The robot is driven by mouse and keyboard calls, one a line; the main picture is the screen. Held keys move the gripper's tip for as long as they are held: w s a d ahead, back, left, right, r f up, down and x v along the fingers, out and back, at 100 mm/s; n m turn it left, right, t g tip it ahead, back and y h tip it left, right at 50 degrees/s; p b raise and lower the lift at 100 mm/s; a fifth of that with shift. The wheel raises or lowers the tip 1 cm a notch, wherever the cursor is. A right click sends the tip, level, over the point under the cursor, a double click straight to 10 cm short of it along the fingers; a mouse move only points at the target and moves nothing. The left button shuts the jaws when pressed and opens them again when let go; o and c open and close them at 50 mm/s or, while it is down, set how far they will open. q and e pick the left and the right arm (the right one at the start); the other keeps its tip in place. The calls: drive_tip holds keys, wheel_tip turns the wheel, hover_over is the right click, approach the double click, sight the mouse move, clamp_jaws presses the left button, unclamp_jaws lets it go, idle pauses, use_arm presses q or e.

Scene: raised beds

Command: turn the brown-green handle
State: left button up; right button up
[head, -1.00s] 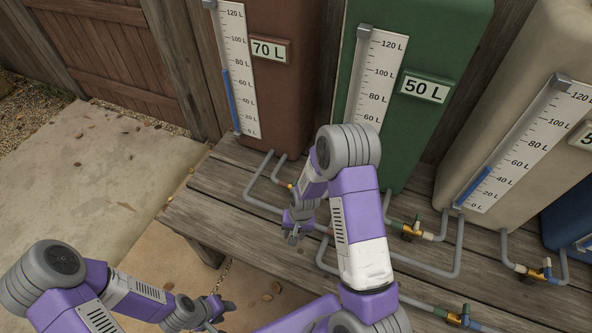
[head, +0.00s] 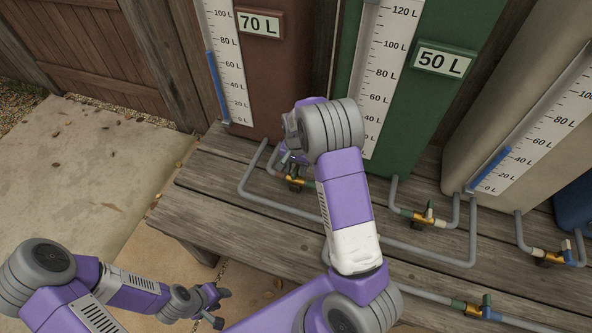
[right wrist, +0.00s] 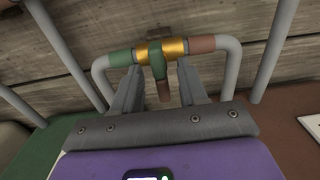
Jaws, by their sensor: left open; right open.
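The brown-green handle (right wrist: 161,72) is a short lever, green at the root and brown at the tip. It stands out from a brass valve (right wrist: 172,47) on a grey pipe, between a green band on the left and a brown band on the right. My right gripper (right wrist: 160,86) is open, with one finger on each side of the lever and small gaps visible. In the head view the valve (head: 294,182) is partly hidden by my right gripper (head: 289,165). My left gripper (head: 217,306) is open and empty, low at the left, away from the valve.
A brown 70 L tank (head: 258,80) and a green 50 L tank (head: 420,100) stand behind the pipes on a wooden bench (head: 230,205). Other valves sit to the right: green-white (head: 423,216), white-blue (head: 550,256) and green-blue (head: 474,309). Pipes run low across the bench.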

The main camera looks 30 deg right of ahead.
drive_tip(key=shift+f, duration=0.25)
clamp_jaws()
